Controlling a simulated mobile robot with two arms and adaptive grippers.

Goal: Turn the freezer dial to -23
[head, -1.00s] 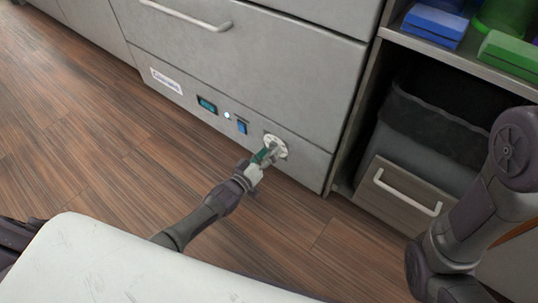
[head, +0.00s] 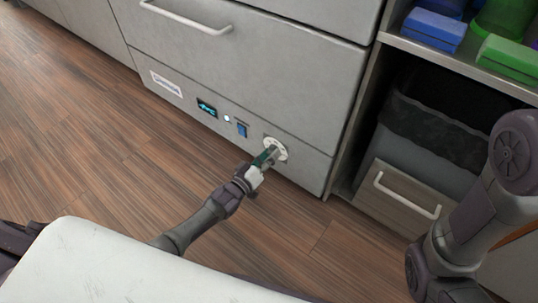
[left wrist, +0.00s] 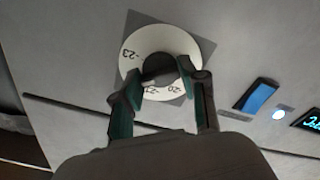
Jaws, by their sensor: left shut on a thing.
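The freezer dial is a white disc on the lower front panel of the freezer (head: 240,70), at the right in the head view (head: 282,147). In the left wrist view the dial (left wrist: 130,68) has a dark centre and a grey square behind it. The mark -23 shows at its upper left, and other numbers at the bottom are partly covered by my fingers. My left gripper (head: 265,158) reaches the dial from the front; in the left wrist view its green-padded fingers (left wrist: 158,85) are shut on the dark centre knob. My right gripper is out of view.
A lit display (head: 206,107), a small light (head: 227,118) and a blue switch (head: 242,129) sit left of the dial. A bin with a black liner (head: 425,140) stands in an open cabinet at the right. The wooden floor (head: 100,150) is clear.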

